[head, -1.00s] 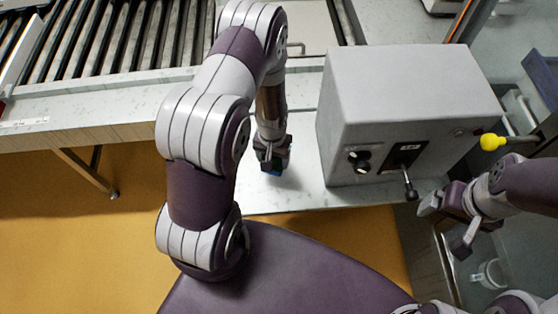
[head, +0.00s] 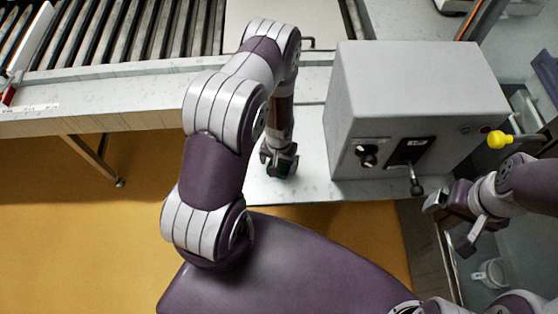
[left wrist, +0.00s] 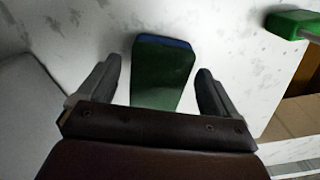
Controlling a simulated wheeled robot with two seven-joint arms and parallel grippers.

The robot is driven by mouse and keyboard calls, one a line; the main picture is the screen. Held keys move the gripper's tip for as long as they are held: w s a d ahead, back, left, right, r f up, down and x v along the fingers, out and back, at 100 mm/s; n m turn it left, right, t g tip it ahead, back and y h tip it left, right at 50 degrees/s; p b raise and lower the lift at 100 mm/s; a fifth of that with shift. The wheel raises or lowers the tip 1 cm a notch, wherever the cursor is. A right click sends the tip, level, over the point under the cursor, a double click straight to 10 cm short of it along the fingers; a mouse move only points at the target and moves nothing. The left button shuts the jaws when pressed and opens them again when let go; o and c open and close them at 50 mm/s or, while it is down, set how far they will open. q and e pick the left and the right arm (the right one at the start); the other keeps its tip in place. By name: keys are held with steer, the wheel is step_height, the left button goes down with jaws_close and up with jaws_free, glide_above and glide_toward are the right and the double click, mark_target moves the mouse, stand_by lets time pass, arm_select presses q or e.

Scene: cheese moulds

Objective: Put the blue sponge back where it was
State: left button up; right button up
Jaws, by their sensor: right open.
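The sponge (left wrist: 160,72) shows in the left wrist view as a dark green block with a blue far edge. It lies between the two fingers of my left gripper (left wrist: 154,88), with a gap visible on each side. My left gripper (head: 280,166) is open, pointing down low over the pale worktop (head: 300,191), left of the grey box. In the head view the gripper mostly hides the sponge. I cannot tell whether the sponge touches the worktop. My right gripper (head: 450,224) is open and empty, at the right, in front of the grey box.
A grey control box (head: 415,100) with a knob and a black lever (head: 415,180) stands right of my left gripper. A roller conveyor (head: 140,35) runs at the back left. A yellow ball knob (head: 499,140) and a mug (head: 490,272) are at right. A green-ended object (left wrist: 292,24) shows in the left wrist view.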

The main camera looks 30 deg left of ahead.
arm_select(q)
steer(key=shift+r, duration=0.1)
step_height(320, 180, up, 17)
steer(key=d, duration=0.1)
step_height(320, 180, up, 6)
steer(key=f+m, duration=0.1)
glide_above(283, 166)
steer(key=s+d, duration=0.1)
steer(key=s, duration=0.1)
steer(key=s+d+r+m+t, duration=0.1)
steer(key=s+d+r, duration=0.1)
steer(key=s+r, duration=0.3)
steer(key=shift+s+d+r+b, duration=0.25)
steer(key=shift+d+r+b, duration=0.1)
steer(key=shift+r, duration=0.55)
